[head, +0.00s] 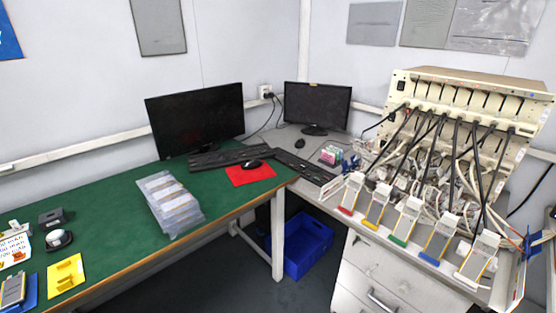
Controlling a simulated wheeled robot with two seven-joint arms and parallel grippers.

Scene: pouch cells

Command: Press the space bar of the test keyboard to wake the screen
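Two dark keyboards are in the head view. One keyboard (305,167) lies on the grey bench, in front of the right monitor (317,104) and beside the battery tester (470,110). The other keyboard (224,157) lies on the green table below the left monitor (195,117). Both monitor screens are dark. Individual keys, including the space bars, are too small to make out. I cannot tell from labels which keyboard is the test one. Neither of my grippers is in view.
A black mouse (251,164) sits on a red mat (262,174); another mouse (300,143) is on the grey bench. Clear sleeves (169,203) lie on the green table (110,222). Cables and several cell holders (409,220) crowd the bench's right side. A blue crate (302,245) is below.

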